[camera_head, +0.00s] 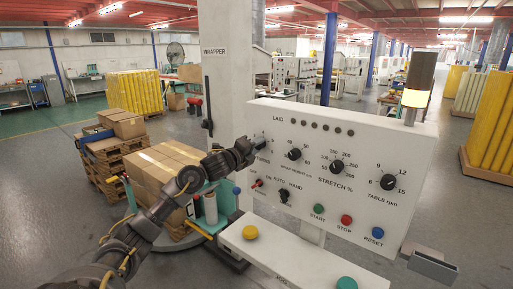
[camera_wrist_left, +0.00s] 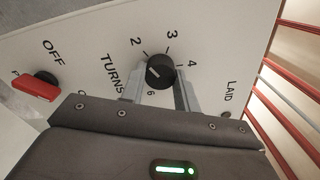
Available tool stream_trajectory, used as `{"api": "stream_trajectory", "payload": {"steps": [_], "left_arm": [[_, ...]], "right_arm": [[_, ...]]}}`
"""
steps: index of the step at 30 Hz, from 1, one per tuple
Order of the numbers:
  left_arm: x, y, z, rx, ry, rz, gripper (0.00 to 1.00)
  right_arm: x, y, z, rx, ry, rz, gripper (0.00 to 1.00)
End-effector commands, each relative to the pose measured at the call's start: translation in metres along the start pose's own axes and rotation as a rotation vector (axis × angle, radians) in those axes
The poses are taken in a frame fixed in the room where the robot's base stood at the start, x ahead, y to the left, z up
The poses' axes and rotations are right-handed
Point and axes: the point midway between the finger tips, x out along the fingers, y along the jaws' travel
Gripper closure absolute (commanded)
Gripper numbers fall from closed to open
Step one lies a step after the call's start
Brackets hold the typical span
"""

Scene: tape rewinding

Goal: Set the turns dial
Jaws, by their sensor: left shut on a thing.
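The turns dial (camera_wrist_left: 160,72) is a round black knob on the white control panel (camera_head: 330,135), with the word TURNS and numbers such as 2, 3, 4 and 6 around it in the left wrist view. A pale mark shows on its face, but I cannot tell exactly which number it points at. My left gripper (camera_head: 250,147) reaches the panel's upper left. In the left wrist view its two grey fingers (camera_wrist_left: 162,88) are shut on the dial, one at each side. In the head view the gripper hides most of the dial. My right gripper is not in view.
Other black dials for wrap, stretch (camera_head: 337,167) and table rpm (camera_head: 388,182) sit to the right. A red switch (camera_wrist_left: 36,87) is beside the turns dial. Coloured buttons (camera_head: 346,221) line the lower panel. Stacked cartons (camera_head: 165,170) stand left of the panel.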

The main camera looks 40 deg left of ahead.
Motion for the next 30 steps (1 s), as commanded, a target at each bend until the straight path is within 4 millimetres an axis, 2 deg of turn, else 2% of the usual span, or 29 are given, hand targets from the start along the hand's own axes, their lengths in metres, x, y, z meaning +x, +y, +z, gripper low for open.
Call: {"api": "stream_trajectory", "payload": {"steps": [5,6,11,19,22,26,30], "left_arm": [[0.0,0.001,0.0,-0.002,-0.001,0.001,0.92],[0.0,0.001,0.0,-0.002,-0.001,0.001,0.66],[0.0,0.0,0.0,-0.001,0.0,0.001,0.47],[-0.001,0.0,0.0,0.001,0.0,0.0,0.47],[-0.007,0.002,-0.001,0.003,0.0,0.0,0.47],[-0.027,0.004,-0.002,0.007,0.001,0.0,0.47],[-0.058,0.005,-0.002,0.009,0.002,0.001,0.47]], "right_arm": [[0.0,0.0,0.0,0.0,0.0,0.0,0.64],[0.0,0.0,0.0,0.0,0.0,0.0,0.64],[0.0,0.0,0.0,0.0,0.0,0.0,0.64],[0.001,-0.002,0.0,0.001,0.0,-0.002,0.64],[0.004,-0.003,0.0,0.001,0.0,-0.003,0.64],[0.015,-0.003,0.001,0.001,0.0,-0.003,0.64],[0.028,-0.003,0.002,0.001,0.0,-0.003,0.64]]}}
